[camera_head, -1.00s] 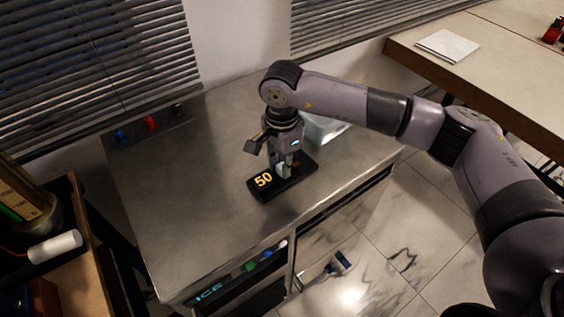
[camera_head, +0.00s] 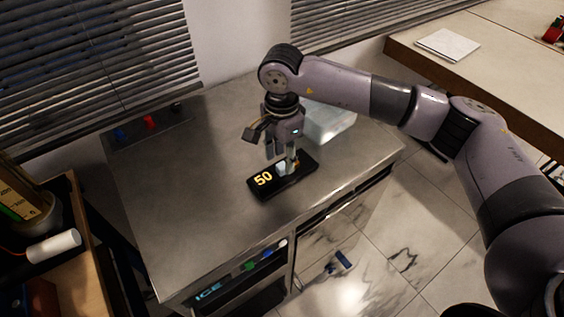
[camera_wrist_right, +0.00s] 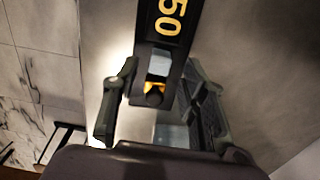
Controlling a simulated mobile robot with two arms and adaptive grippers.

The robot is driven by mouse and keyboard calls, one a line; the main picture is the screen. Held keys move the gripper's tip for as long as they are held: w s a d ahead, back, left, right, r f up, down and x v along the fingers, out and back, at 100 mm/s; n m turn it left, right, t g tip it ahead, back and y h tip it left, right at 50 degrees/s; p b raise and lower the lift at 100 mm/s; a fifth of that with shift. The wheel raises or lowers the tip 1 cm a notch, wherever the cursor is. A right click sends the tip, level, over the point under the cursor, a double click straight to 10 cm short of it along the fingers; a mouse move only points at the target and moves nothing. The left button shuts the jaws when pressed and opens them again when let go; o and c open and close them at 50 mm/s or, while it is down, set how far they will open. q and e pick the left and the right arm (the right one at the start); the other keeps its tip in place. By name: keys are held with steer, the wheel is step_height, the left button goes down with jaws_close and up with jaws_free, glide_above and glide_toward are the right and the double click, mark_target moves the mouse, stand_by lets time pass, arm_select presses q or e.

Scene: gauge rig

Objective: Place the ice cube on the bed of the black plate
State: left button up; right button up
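The black plate (camera_head: 286,185) lies on the metal counter and shows a lit "50" at its left end. It also shows in the right wrist view (camera_wrist_right: 189,32). The pale ice cube (camera_head: 281,169) rests on the plate beside the digits. In the right wrist view the cube (camera_wrist_right: 160,63) sits between the spread fingertips, with a gap at each side. My right gripper (camera_head: 280,154) is open above the plate, pointing down, and it also shows in the right wrist view (camera_wrist_right: 160,74). My left gripper is not in view.
A translucent bin (camera_head: 331,123) stands behind the right gripper. The metal counter (camera_head: 190,200) is clear on the left. A dark strip with coloured knobs (camera_head: 150,122) lies at the back left. A wooden cart with a white cylinder (camera_head: 54,247) is at far left.

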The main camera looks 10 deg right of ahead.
mark_target(282, 165)
step_height(282, 165, up, 10)
steer(key=b, duration=0.1)
steer(key=shift+f, duration=0.25)
